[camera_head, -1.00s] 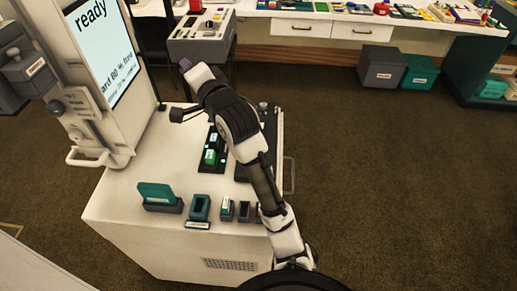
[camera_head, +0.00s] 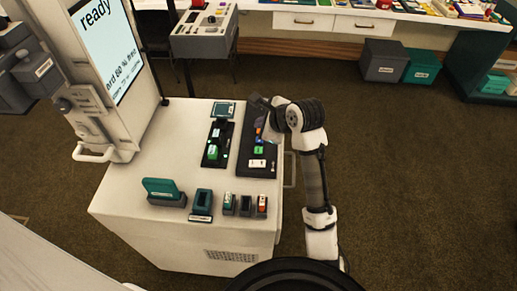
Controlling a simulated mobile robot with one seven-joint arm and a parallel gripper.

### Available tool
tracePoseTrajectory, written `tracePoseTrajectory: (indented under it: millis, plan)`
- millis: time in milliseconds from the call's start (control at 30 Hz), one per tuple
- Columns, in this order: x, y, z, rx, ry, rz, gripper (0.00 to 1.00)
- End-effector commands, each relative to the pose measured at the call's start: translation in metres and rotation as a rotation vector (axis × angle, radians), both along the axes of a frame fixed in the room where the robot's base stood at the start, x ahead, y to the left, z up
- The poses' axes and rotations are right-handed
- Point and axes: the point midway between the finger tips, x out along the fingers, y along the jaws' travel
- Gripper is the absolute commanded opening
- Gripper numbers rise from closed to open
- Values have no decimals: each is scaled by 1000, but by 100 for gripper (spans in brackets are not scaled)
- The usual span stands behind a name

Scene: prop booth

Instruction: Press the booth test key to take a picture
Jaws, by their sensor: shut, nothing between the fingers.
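The booth cabinet (camera_head: 125,215) has a white top with two black key panels. The left panel (camera_head: 225,133) holds a lit green key (camera_head: 213,152) and a small teal screen (camera_head: 223,109) at its back. The right panel (camera_head: 243,165) holds a white key (camera_head: 257,164), a green key (camera_head: 258,150) and small blue and orange parts. The labels are too small to read, so I cannot tell which is the test key. My gripper (camera_head: 257,101) is shut and empty, above the back of the right panel. My wrist hides part of that panel.
A tall booth screen (camera_head: 105,45) reading "ready" stands at the left. Small holders, including a teal one (camera_head: 163,190), line the cabinet's front edge. A grey console (camera_head: 203,32) stands behind. Grey (camera_head: 383,60) and teal bins sit on the floor farther back. Floor at right is clear.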

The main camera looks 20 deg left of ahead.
Motion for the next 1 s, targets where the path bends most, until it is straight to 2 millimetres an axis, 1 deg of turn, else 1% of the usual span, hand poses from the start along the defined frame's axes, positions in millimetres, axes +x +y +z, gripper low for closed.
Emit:
tracePoseTrajectory:
  millis: [167, 367, 800, 1000]
  plan:
    - [0, 0, -3, 0, -2, 1, 0]
    - [0, 0, -16, 0, -3, 0, 0]
    - [1, -1, -64, -2, -3, 0, 0]
    - [0, 0, -82, 2, -1, 1, 0]
